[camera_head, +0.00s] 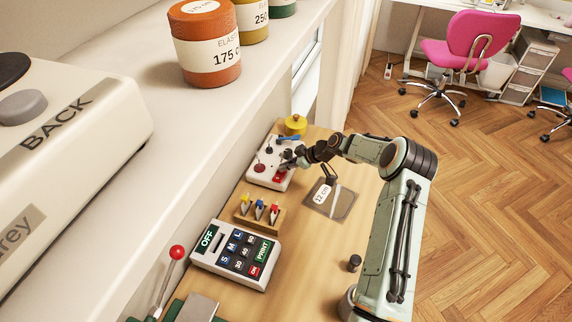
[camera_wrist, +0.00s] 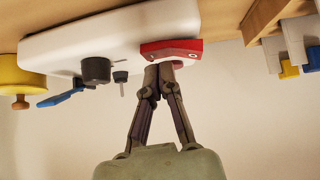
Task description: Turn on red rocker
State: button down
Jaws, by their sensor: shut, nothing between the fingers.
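The red rocker (camera_wrist: 171,49) is a wide red switch on a white control box (camera_wrist: 60,48). In the wrist view it sits at the box's near edge, with a small round mark toward its right end. In the head view the rocker (camera_head: 279,176) is at the box's lower right, partly covered by my gripper. My gripper (camera_wrist: 159,68) is shut and empty. Its fingertips are at the rocker's lower edge, touching it or very close; I cannot tell which. My gripper also shows at the box in the head view (camera_head: 285,166).
A black knob (camera_wrist: 96,70) and a small toggle (camera_wrist: 121,78) are on the same box. A wooden holder (camera_head: 258,219) with coloured pieces and a keypad (camera_head: 236,254) stand nearer on the table.

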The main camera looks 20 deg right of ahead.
aim_at(286, 172)
jog(key=shift+s+a+r, duration=0.15)
jog(key=shift+s+a, duration=0.05)
jog(key=shift+s, duration=0.05)
jog(key=shift+w+d+r, duration=0.1)
jog(key=shift+r, duration=0.45)
jog(key=r, duration=0.3)
jog(key=shift+w+d+r, duration=0.15)
jog(key=shift+d, duration=0.05)
jog(key=d+v, duration=0.1)
jog(key=v, duration=0.8)
jog(key=shift+w+d, duration=0.25)
jog(key=shift+r, duration=0.15)
